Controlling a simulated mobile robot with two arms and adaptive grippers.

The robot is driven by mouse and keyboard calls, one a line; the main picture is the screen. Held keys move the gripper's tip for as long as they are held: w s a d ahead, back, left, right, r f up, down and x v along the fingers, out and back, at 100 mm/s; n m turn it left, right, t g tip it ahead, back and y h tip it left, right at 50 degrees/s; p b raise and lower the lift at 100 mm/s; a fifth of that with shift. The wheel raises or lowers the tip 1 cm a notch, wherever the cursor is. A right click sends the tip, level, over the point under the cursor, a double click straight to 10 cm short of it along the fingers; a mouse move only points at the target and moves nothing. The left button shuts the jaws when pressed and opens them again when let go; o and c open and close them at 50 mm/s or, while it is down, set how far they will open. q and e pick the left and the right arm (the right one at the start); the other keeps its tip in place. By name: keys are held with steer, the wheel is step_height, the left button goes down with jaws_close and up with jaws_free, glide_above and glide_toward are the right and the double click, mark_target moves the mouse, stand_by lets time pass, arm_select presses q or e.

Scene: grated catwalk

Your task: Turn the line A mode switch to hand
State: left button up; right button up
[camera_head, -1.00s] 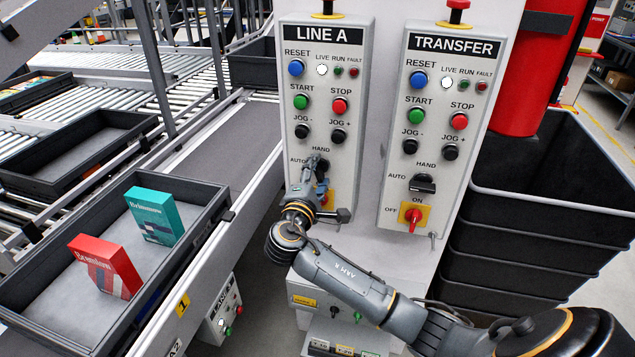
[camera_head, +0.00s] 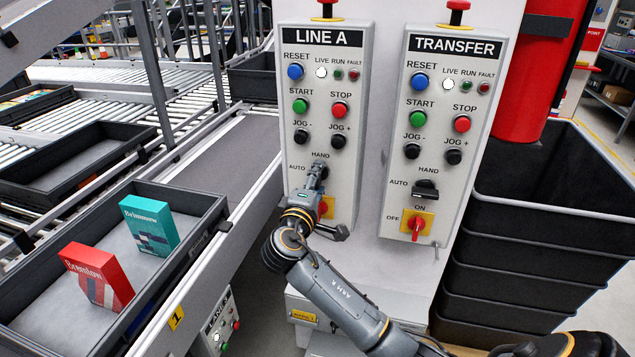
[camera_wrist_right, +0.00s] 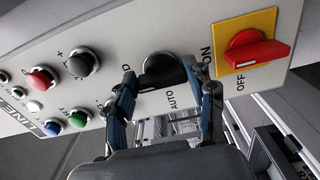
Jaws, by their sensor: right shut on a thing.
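The LINE A panel (camera_head: 352,62) is on the left of the grey cabinet in the head view. Its black mode switch (camera_head: 323,168) sits below the HAND label and right of the AUTO label, mostly hidden by my right gripper (camera_head: 314,180). In the right wrist view the round black mode switch (camera_wrist_right: 163,68) lies between the two fingers of my right gripper (camera_wrist_right: 166,82), which is shut on it. The fingers cover part of the knob, so I cannot tell which label it points to. My left gripper is not in view.
Below the mode switch is a red switch on a yellow plate, clear in the wrist view (camera_wrist_right: 250,52). The TRANSFER panel (camera_head: 396,150) stands close to the right. Black crates (camera_head: 540,240) stack at far right. A conveyor and a tray (camera_head: 205,225) with two boxes lie left.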

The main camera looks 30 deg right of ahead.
steer(key=o, duration=1.2)
steer(key=shift+c, duration=0.2)
steer(key=v, duration=1.2)
